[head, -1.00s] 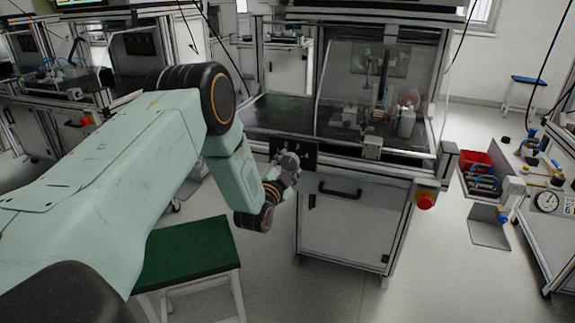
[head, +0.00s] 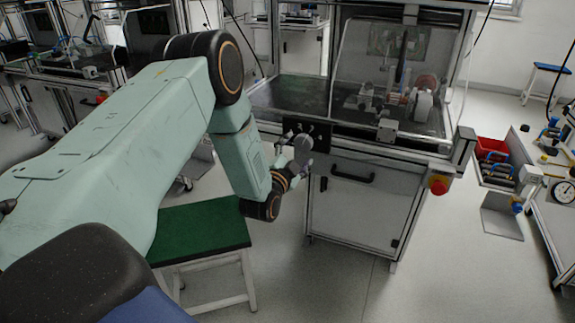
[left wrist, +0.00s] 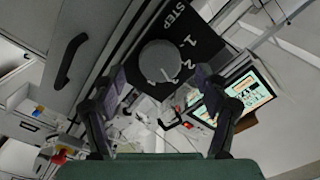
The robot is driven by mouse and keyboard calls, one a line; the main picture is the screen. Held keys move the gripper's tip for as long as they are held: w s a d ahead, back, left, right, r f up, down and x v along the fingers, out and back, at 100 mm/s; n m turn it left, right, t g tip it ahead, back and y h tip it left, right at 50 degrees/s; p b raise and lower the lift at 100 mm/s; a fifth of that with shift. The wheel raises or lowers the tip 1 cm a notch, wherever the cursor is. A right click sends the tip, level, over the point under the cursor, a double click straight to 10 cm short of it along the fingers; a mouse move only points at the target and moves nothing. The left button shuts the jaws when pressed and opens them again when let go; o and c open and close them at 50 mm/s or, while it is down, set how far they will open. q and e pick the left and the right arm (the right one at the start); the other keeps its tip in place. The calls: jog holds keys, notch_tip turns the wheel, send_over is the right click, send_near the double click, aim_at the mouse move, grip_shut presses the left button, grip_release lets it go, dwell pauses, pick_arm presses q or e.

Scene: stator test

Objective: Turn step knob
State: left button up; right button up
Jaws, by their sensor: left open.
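The step knob (left wrist: 160,61) is a round grey knob on a black panel (left wrist: 128,22) marked STEP, with white figures 1, 2 and 3 beside it. A short white line on the knob seems to point toward the 3. My left gripper (left wrist: 160,76) is open, its two dark fingers apart on either side of the knob in the left wrist view. I cannot tell whether they touch it. In the head view my left gripper (head: 302,147) is in front of the black panel (head: 320,131) and hides the knob. My right gripper is not in view.
The panel is on a grey test bench with a cabinet door (head: 358,205), a black handle (head: 352,173) and a red button (head: 438,185). A green-topped stool (head: 205,228) stands below my left arm. A side bench (head: 550,215) with a gauge stands at the right.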

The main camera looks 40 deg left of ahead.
pick_arm(q)
jog(key=v, duration=0.9)
dwell(0.3)
jog(key=s+d+f+n+g+h, duration=0.2)
jog(key=s+d+f+n+g, duration=0.25)
jog(key=s+f, duration=0.3)
jog(key=s+d+f+n+g+h, duration=0.25)
jog(key=s+d+f+g, duration=0.25)
jog(key=s+f, duration=0.3)
jog(key=s+d+f+g, duration=0.3)
jog(key=s+g, duration=0.1)
jog(key=s, duration=0.6)
jog(key=s+d+f+g, duration=0.2)
jog(key=s+d+g, duration=0.1)
jog(key=s, duration=0.8)
jog(key=shift+f+n+g, duration=0.3)
jog(key=shift+f+g, duration=0.05)
jog(key=shift+g, duration=0.1)
